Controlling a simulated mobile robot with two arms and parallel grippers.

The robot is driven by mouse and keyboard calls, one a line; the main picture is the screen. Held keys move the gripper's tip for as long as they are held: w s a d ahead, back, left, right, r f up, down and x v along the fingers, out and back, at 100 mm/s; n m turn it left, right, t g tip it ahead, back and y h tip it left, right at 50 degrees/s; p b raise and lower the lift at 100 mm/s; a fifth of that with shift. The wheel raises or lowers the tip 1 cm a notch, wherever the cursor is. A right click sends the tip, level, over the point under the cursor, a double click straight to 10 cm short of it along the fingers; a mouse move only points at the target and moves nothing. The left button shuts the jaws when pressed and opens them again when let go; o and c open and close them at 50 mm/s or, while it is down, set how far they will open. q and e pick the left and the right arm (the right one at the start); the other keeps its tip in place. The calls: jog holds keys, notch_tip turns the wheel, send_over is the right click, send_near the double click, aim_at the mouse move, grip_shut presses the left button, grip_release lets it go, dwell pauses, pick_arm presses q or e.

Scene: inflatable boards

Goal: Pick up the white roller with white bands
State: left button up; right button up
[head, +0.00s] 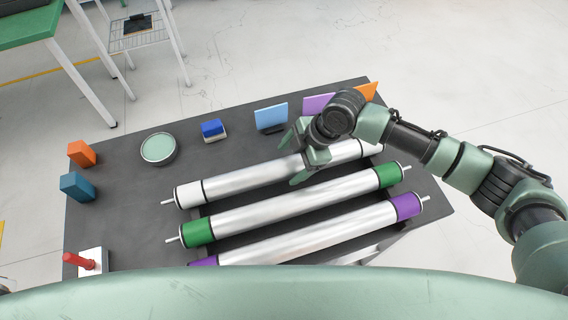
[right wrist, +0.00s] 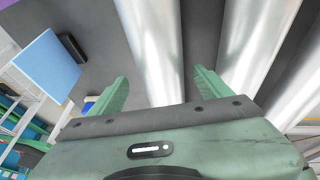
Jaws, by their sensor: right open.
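The white roller with white bands (head: 245,180) is the farthest of three silvery rollers lying side by side on the dark table. Its white left end shows in the head view, and my right arm covers part of its right half. My right gripper (head: 298,157) is open over the roller's middle, one finger on the far side and one on the near side. In the right wrist view the roller (right wrist: 156,45) runs between the open fingers (right wrist: 160,88). I cannot tell whether they touch it. My left gripper is not in view.
Close by on the near side lie a green-banded roller (head: 290,204) and a purple-banded roller (head: 310,230). Behind stand a blue panel (head: 271,116), a purple panel (head: 317,103) and a blue block (head: 212,129). A round green-topped tin (head: 158,149) stands at left on the table (head: 120,210).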

aim_at(289, 162)
jog(key=shift+x, duration=1.5)
jog(key=shift+r, duration=0.1)
grip_shut()
jog(key=shift+a+r, duration=0.1)
jog(key=shift+a, duration=0.05)
jog(key=shift+w+r, duration=0.1)
jog(key=shift+r, duration=0.05)
